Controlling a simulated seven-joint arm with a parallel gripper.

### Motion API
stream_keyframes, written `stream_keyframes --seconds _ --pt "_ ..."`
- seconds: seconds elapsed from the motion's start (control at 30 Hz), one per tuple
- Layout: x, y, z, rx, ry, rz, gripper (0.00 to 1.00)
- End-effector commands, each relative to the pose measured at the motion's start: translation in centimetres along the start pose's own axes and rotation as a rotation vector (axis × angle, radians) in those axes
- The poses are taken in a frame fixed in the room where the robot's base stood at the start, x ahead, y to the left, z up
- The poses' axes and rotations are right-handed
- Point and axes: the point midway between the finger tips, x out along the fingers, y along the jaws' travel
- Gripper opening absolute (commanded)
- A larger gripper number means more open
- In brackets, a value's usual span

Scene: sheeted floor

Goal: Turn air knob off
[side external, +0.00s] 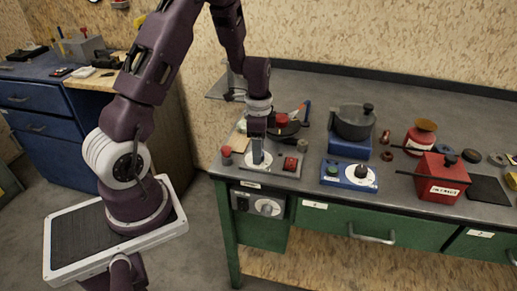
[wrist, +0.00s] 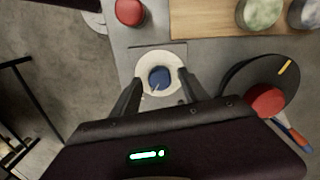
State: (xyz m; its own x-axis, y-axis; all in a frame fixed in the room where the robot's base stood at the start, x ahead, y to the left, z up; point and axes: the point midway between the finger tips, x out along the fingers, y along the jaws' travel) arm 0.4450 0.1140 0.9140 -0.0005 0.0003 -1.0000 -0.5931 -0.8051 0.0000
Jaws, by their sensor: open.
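A blue knob (wrist: 160,78) on a round white dial sits on a small grey panel (wrist: 182,48) in the wrist view. My gripper (wrist: 160,76) is open, with one finger on each side of this knob; I cannot tell if they touch it. In the side view my gripper (side external: 257,155) points straight down over the white dial (side external: 266,160) near the bench's left corner and hides most of the knob. I cannot read a label that names the air knob.
A round dark object with a red top (wrist: 266,100) lies close by.

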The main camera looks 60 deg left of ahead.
Motion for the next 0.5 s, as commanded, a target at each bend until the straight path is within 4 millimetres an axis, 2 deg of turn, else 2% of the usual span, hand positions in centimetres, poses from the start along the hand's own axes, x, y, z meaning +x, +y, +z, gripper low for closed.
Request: stream_keyframes --seconds 0.27,0.5 --pt "0.27 0.02 -0.01 0.0 0.0 -0.001 0.5" --pt "0.24 0.02 -0.02 0.0 0.001 -0.001 0.03"
